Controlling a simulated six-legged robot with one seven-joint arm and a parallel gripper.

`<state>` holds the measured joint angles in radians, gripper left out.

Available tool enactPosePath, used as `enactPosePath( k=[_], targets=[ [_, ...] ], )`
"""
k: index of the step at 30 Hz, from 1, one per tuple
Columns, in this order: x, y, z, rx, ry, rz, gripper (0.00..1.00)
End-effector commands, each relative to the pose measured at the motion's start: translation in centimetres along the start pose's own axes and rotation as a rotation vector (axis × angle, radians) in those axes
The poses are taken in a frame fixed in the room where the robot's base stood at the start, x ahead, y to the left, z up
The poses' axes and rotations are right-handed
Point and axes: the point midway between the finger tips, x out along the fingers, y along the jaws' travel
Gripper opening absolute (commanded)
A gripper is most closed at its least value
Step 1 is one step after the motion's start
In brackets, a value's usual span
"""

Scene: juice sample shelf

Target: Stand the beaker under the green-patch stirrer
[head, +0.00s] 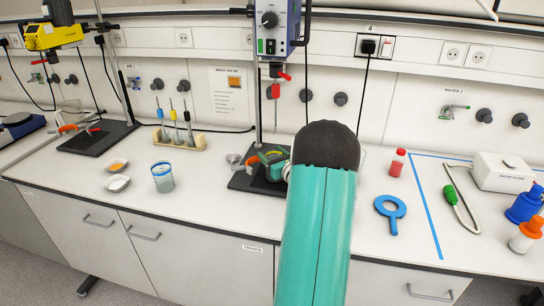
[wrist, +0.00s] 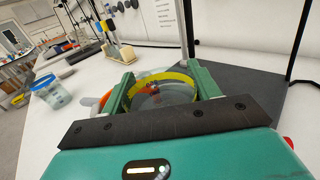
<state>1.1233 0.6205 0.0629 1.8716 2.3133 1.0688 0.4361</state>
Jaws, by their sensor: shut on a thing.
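The green-patch stirrer (head: 277,28) is a blue-grey motor unit on a stand rod, with a green patch at its lower left. Its black base plate (head: 240,181) lies on the bench and also shows in the wrist view (wrist: 255,82). My gripper (wrist: 160,86) is shut on a clear beaker (wrist: 166,99) with a yellow band, its green fingers on either side. In the head view my gripper (head: 268,166) is low over the base plate, below the stirrer. My arm hides part of this area, so I cannot tell whether the beaker touches the plate.
A yellow stirrer (head: 52,37) stands at the left over another base.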

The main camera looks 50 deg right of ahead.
Motion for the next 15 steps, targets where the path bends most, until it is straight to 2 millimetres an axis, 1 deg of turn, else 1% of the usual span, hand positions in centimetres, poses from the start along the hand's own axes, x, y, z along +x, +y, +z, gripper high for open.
enactPosePath(
  k=[15],
  targets=[
    [-0.01,-0.05,-0.33,-0.001,-0.002,0.000,0.25]
  ],
)
